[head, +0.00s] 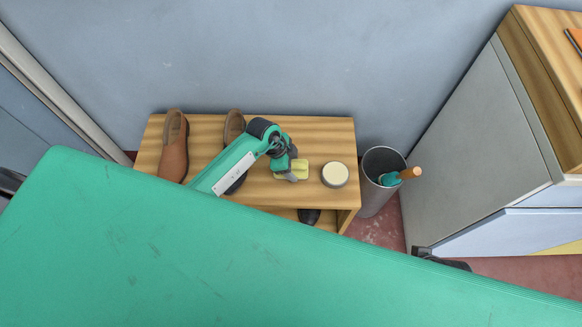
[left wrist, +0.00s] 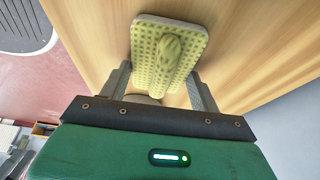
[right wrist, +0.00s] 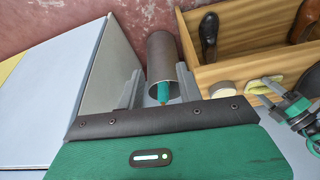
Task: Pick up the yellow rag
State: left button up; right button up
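The yellow rag (head: 301,170) lies on the wooden bench top, left of a round tin. In the left wrist view the rag (left wrist: 147,44) is a flat, dimpled cloth with a bunched ridge in its middle. My left gripper (head: 290,168) is over the rag from above. In the left wrist view its fingers (left wrist: 160,72) are apart, on either side of the rag's near part. Whether they touch it I cannot tell. My right gripper (right wrist: 158,72) is open and empty, in front of the bin. The rag also shows in the right wrist view (right wrist: 262,85), beside the left gripper.

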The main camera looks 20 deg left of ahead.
pick_arm(q)
jog(key=c, duration=0.4)
jog(key=shift+o, duration=0.2)
